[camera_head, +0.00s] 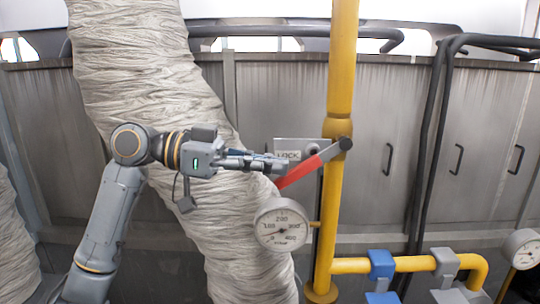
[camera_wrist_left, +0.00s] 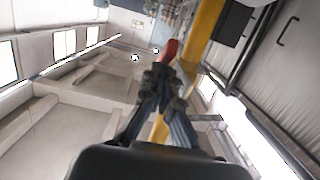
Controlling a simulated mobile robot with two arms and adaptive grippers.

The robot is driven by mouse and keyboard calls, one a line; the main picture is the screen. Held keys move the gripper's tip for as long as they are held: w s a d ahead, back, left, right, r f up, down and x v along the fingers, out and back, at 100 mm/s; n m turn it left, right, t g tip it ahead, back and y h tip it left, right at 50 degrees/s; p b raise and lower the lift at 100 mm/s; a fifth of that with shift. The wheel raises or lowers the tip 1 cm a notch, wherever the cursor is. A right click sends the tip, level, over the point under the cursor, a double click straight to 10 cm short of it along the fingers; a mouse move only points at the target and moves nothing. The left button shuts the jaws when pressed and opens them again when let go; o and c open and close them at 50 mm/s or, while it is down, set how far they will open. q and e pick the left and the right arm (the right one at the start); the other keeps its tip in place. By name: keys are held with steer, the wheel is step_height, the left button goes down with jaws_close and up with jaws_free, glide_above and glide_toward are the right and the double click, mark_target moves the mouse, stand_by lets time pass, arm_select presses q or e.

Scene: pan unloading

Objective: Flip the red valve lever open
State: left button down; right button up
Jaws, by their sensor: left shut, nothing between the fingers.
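The red valve lever (camera_head: 305,168) slants down and to the left from its grey pivot (camera_head: 345,144) on the yellow vertical pipe (camera_head: 341,70). My left gripper (camera_head: 284,164) is shut and empty, with its fingertips close to the red part of the lever. I cannot tell whether they touch. In the left wrist view the red lever end (camera_wrist_left: 168,48) shows just beyond the shut fingertips (camera_wrist_left: 160,75). My right gripper is in neither view.
A pressure gauge (camera_head: 282,224) sits just below the lever. A "LOCK" plate (camera_head: 290,150) is behind it. A wrapped duct (camera_head: 150,70) stands behind my arm. Grey cabinets (camera_head: 390,110) line the back.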

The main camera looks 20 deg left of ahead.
arm_select(q)
steer(key=f+b, duration=0.1)
steer(key=d+f+h+b, duration=0.1)
steer(key=b, duration=0.1)
steer(key=f+h+b, duration=0.1)
steer(key=f, duration=0.1)
steer(key=shift+w+d+f+t+b, duration=0.1)
steer(key=shift+w+d+t+b, duration=0.2)
steer(key=shift+d+b, duration=0.1)
steer(key=d+f+b, duration=0.1)
steer(key=d, duration=0.1)
steer(key=w+d+f+b, duration=0.1)
steer(key=d+f, duration=0.1)
steer(key=shift+w+d+f+b, duration=0.1)
steer(key=shift+d+f+b, duration=0.05)
steer(key=shift+d+b, duration=0.15)
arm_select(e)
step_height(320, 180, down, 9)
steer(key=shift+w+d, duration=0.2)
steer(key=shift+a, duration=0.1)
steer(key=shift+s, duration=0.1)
arm_select(q)
glide_toward(282, 189)
steer(key=d+f, duration=0.1)
steer(key=w+d+f, duration=0.1)
steer(key=f, duration=0.1)
steer(key=shift+d+f, duration=0.15)
steer(key=shift+d, duration=0.1)
